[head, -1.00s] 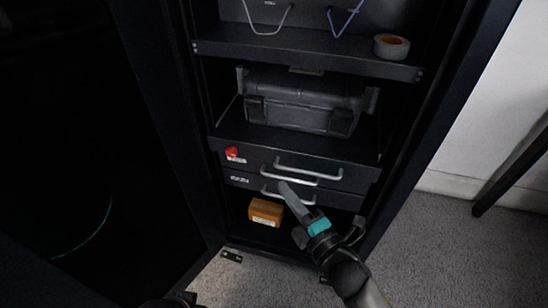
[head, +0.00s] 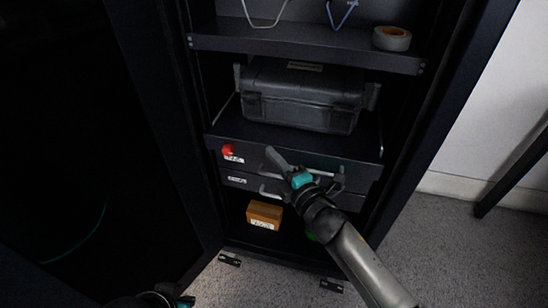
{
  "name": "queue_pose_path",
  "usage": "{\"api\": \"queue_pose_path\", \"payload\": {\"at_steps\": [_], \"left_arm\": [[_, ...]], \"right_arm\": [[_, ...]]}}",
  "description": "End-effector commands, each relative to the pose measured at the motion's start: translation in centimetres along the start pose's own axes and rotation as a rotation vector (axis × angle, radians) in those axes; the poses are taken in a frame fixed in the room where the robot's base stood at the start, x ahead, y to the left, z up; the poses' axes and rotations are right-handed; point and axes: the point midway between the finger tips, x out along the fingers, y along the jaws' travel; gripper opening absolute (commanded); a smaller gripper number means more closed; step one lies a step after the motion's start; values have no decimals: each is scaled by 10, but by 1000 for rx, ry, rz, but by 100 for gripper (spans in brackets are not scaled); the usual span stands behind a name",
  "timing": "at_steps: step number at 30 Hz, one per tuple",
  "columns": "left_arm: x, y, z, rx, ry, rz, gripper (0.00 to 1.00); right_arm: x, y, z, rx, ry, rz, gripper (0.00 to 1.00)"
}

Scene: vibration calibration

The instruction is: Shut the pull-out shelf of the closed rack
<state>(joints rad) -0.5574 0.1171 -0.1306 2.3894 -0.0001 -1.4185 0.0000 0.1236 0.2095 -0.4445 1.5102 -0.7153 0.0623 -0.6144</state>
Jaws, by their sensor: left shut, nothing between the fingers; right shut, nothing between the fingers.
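The dark rack (head: 205,190) stands in front of me, its interior visible. A shelf (head: 245,131) bears a grey case and has thin silver rods at its sides; I cannot tell how far it is out. Below it are two drawer-like fronts, the upper one (head: 260,160) with a red knob and the lower one (head: 237,180) with a label. My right gripper (head: 271,155) is shut and empty, in front of the upper front near its handle; contact is unclear. My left gripper (head: 185,300) is shut, at the bottom edge and mostly out of frame.
The grey case (head: 300,95) sits on the shelf. A tape roll (head: 392,38) lies on the higher shelf (head: 300,45). An orange-brown box (head: 264,214) rests at the rack's bottom. A dark panel fills the left. Grey floor (head: 450,255) is clear at right.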

Motion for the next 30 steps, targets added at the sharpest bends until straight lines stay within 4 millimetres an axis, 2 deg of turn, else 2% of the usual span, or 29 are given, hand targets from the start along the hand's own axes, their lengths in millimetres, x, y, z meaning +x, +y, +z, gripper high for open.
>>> {"api": "queue_pose_path", "payload": {"at_steps": [8,13,19,30], "left_arm": [[0,0,0,0,0,0,0],[1,0,0,0,9,0,0],[-11,1,-10,0,54,3,0],[-14,3,-6,1,49,8,0]], "right_arm": [[1,0,1,-1,1,0,0],[15,-1,14,-4,2,1,0],[30,0,30,-2,0,0,0],[34,2,36,-1,-7,2,0]]}}
